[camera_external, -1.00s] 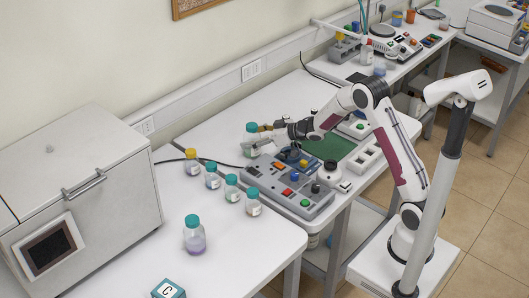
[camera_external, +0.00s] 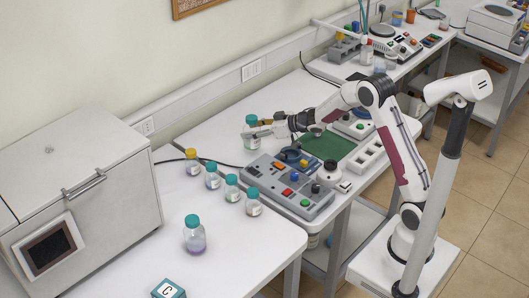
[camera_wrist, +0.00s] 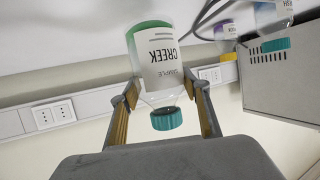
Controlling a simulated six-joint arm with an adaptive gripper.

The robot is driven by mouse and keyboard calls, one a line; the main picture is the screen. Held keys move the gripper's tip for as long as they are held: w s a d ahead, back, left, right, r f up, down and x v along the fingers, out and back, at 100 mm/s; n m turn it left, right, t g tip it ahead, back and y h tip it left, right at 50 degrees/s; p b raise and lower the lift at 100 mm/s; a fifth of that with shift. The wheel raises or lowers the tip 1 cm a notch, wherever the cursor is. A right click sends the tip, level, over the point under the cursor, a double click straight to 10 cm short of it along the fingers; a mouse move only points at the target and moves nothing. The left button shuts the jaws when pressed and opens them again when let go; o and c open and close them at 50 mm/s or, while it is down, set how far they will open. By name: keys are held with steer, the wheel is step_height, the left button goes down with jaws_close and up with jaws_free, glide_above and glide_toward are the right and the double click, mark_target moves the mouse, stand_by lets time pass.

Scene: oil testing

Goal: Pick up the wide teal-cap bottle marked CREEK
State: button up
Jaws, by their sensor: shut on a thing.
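The wide bottle marked CREEK (camera_wrist: 160,60) is clear with a green tint at its base, a white label and a teal cap. It appears inverted in the wrist view. My gripper (camera_wrist: 163,86) is shut on it, one finger on each side of the body. In the external view the same bottle (camera_external: 251,131) is upright at the far side of the middle table, in my gripper (camera_external: 259,134). It appears raised a little; the gap beneath it is hard to judge.
Several bottles stand on the near table, including a yellow-cap one (camera_external: 192,163) and a larger teal-cap one with purple liquid (camera_external: 195,237). A grey control panel (camera_external: 287,188) lies below my arm. A teal C block (camera_external: 168,289) sits at the front. A grey box (camera_external: 85,200) stands left.

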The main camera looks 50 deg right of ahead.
mark_target(252, 117)
step_height(252, 117, up, 7)
steer(key=shift+f, duration=0.15)
